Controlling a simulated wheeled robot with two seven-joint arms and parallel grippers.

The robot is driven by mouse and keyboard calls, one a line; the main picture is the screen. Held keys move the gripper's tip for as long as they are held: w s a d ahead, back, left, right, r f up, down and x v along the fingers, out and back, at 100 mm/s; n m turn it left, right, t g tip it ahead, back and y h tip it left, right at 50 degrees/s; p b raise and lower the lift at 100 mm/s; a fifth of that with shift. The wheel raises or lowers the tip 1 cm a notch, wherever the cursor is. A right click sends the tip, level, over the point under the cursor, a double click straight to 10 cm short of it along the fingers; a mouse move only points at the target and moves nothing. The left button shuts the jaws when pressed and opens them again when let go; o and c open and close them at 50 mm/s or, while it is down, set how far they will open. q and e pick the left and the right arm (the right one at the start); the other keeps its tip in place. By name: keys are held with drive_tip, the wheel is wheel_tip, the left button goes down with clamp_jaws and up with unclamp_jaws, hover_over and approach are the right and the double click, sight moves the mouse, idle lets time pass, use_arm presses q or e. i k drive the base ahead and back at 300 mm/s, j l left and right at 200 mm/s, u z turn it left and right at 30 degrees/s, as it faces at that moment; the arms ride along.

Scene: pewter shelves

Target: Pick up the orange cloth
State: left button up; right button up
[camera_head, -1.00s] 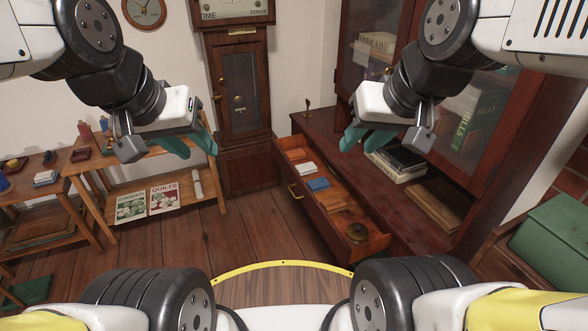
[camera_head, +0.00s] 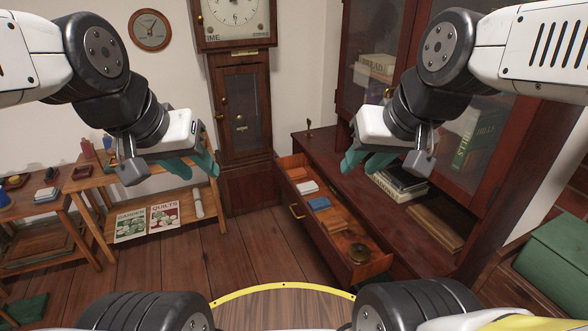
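An orange-brown folded cloth (camera_head: 331,219) seems to lie in the open wooden drawer (camera_head: 323,248), between a blue folded item and a round brass item. Its colour is close to the drawer wood, so its edges are hard to make out. My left gripper (camera_head: 193,166) has teal fingers spread apart and empty, in the air in front of the clock and low table. My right gripper (camera_head: 366,162) also has its teal fingers apart and empty, in the air above and beyond the drawer in the picture. Neither gripper touches the cloth.
The drawer also holds a white item (camera_head: 308,187), a blue item (camera_head: 319,203) and a brass item (camera_head: 359,252). The red-brown cabinet (camera_head: 435,245) stands at right, a tall clock (camera_head: 240,120) behind, a low table (camera_head: 98,183) at left. Floor before the drawer is clear.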

sight(295, 174)
drive_tip(key=i+j+z, duration=0.3)
drive_tip(key=i+j, duration=0.55)
drive_tip(key=i, duration=0.25)
drive_tip(key=i+j+z, duration=0.3)
drive_tip(key=i+j, duration=0.7)
drive_tip(key=j, duration=0.15)
